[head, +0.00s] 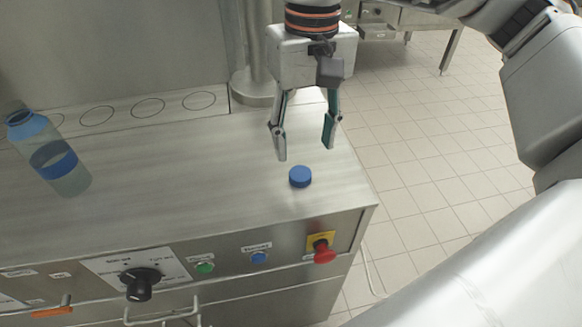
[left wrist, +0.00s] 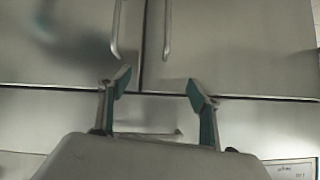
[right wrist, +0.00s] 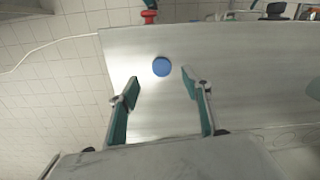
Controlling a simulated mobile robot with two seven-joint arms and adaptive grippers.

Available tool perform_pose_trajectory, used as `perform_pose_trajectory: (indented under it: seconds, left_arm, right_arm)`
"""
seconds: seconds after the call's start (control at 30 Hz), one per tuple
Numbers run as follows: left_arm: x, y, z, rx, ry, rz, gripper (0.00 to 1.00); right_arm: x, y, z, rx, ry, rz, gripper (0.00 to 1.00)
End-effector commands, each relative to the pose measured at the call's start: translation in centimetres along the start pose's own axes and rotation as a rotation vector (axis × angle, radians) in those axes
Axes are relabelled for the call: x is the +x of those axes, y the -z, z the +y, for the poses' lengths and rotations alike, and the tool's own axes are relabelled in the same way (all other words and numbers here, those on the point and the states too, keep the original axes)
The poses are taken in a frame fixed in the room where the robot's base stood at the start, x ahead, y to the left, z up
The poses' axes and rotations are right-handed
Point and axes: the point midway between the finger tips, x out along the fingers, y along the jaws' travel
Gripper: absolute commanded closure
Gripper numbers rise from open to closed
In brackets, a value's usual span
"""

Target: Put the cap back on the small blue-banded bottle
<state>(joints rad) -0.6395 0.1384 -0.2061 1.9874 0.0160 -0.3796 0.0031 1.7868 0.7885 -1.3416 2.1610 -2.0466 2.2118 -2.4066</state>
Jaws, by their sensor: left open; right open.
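A clear bottle with a blue band (head: 54,159) stands at the left of the steel top in the head view. Its top end is blue; I cannot tell whether that is a cap or the neck. A blue cap (head: 300,176) lies on the steel top near its right end, and it also shows in the right wrist view (right wrist: 162,67), just beyond the fingertips. My right gripper (head: 304,150) is open and empty above and behind the cap, not touching it. My left gripper (left wrist: 158,82) is open and empty, facing steel cabinet doors; it is outside the head view.
The steel top (head: 190,200) is clear between bottle and cap. A red emergency button (head: 324,252), a black knob (head: 140,284) and handles are on the front panel. A steel post (head: 258,60) stands behind. Tiled floor lies to the right.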

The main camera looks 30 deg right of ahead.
Motion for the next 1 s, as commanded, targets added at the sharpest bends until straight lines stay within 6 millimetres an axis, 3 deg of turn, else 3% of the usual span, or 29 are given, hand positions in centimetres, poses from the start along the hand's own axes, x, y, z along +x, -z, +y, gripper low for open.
perform_pose_trajectory:
  seconds: [0.43,0.73,1.0]
  left_arm:
    - [0.0,0.1,0.0,0.002,-0.001,0.002,0.37]
    - [0.2,-0.4,0.0,0.005,-0.001,-0.002,0.37]
    - [0.1,0.0,-0.1,0.006,0.002,0.004,0.37]
  right_arm:
    - [-0.2,0.2,0.6,-0.002,-0.019,0.016,0.52]
    - [2.4,0.3,0.6,-0.002,-0.019,0.014,0.52]
    - [2.3,0.3,0.6,-0.001,-0.018,0.016,0.52]
